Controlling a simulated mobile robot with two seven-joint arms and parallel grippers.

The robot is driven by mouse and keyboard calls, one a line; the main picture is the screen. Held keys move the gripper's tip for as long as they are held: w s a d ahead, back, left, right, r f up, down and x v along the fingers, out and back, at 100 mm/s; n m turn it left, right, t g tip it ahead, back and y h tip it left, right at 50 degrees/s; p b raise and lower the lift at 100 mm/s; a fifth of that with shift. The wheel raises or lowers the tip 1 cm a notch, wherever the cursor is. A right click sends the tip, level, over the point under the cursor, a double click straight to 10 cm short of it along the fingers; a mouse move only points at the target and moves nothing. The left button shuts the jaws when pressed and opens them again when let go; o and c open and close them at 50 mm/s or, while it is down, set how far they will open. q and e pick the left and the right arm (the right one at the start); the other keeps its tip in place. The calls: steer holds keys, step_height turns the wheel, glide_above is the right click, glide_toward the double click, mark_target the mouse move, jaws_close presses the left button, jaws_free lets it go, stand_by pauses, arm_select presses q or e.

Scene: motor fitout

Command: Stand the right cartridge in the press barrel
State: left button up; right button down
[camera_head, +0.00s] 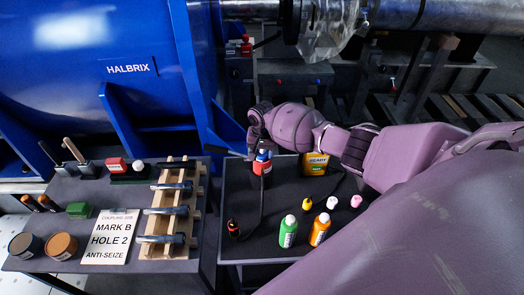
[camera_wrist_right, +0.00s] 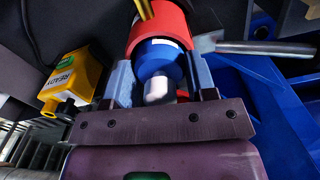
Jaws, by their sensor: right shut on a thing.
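My right gripper (camera_head: 261,146) is shut on a blue cartridge (camera_wrist_right: 158,62) with a white tip, held between both fingers in the right wrist view. A red cylinder (camera_head: 262,168), probably the press barrel, is directly below the cartridge in the head view. It also shows in the right wrist view (camera_wrist_right: 160,22), lined up with the cartridge. I cannot tell how far the cartridge is inside it. A green cartridge (camera_head: 288,232) and an orange cartridge (camera_head: 320,229) stand upright at the front of the right table. My left gripper is not in view.
A yellow unit marked READY (camera_head: 316,163) stands right of the red cylinder. Small yellow, white (camera_head: 331,203) and pink pieces stand in front. A dark cable crosses the right table (camera_head: 260,245). The left table holds a MARK B sheet (camera_head: 110,238) and a wooden rack (camera_head: 165,223).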

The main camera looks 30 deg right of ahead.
steer(key=shift+f, duration=0.15)
steer(key=c, duration=0.7)
jaws_free()
steer(key=shift+c, duration=0.2)
steer(key=o, duration=0.4)
step_height(320, 180, up, 10)
steer(key=shift+f+p, duration=0.25)
steer(key=shift+p, duration=0.85)
steer(key=shift+r, duration=0.65)
